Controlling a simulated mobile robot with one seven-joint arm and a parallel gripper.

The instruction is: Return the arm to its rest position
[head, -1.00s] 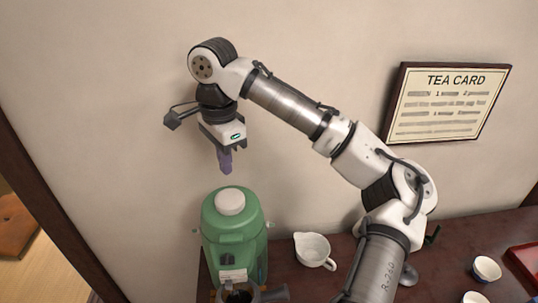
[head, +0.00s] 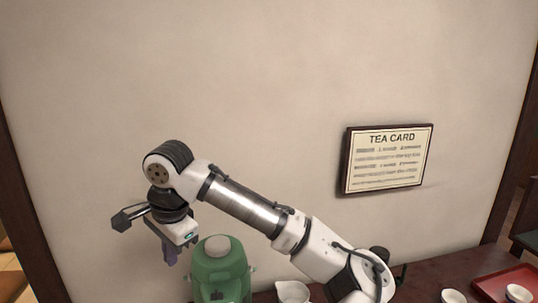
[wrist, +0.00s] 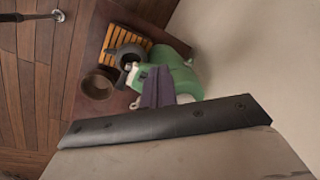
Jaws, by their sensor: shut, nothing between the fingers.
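My gripper (head: 170,258) hangs at the end of my bent arm, pointing down, in the left part of the head view. Its purple fingers (wrist: 157,88) are together and empty in the wrist view. The green dispenser (head: 220,272) with a pale round lid stands just right of the fingers in the head view, its lower part cut off by the frame. In the wrist view the dispenser (wrist: 180,62) lies partly behind the fingers. I cannot tell exactly how far apart they are.
A white pitcher (head: 292,291), cups (head: 453,297) and a red tray (head: 494,286) stand on the dark table (head: 430,268). A framed tea card (head: 388,158) hangs on the wall. The wrist view shows a brown bowl (wrist: 98,83) and a dark pot (wrist: 128,55) on a slatted rack (wrist: 112,38).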

